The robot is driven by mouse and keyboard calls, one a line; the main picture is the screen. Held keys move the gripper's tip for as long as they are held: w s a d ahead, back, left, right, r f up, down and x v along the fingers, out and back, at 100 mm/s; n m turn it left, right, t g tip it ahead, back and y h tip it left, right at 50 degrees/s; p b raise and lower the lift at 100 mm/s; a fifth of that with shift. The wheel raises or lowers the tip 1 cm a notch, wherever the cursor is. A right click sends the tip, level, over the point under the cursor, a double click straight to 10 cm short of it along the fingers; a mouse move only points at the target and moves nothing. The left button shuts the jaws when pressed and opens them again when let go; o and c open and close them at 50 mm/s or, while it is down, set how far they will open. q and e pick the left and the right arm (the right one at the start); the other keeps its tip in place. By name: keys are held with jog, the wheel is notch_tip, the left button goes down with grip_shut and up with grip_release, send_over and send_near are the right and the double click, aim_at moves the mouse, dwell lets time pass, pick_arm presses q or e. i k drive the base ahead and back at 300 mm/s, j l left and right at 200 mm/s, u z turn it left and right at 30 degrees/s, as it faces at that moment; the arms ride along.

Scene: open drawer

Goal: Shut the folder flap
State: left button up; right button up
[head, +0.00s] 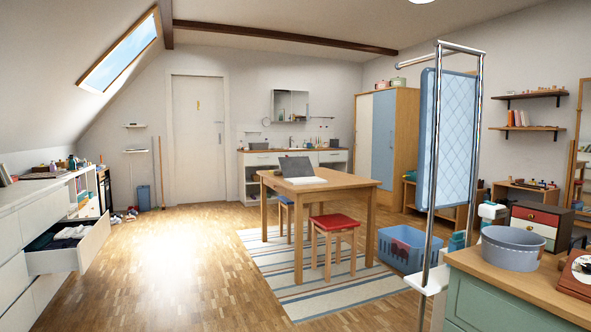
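On the wooden table (328,185) in the middle of the room lies what looks like an open folder. Its dark grey flap (296,166) stands raised and leans back, and a white part (305,181) lies flat in front of it. It is small at this distance, so I cannot tell for sure whether it is a folder or a laptop.
A drawer (62,262) with cloth inside stands open at the left. A red stool (334,221) and a blue basket (402,252) stand by the table. A chrome rack (430,180) and a green cabinet (510,310) are at right. The left floor is clear.

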aim_at(291, 167)
jog(key=i+j+u, duration=0.3)
jog(key=i, duration=0.25)
jog(key=i+u, duration=0.25)
jog(key=i, duration=5.25)
jog(key=j+u, duration=0.05)
jog(key=j, duration=0.15)
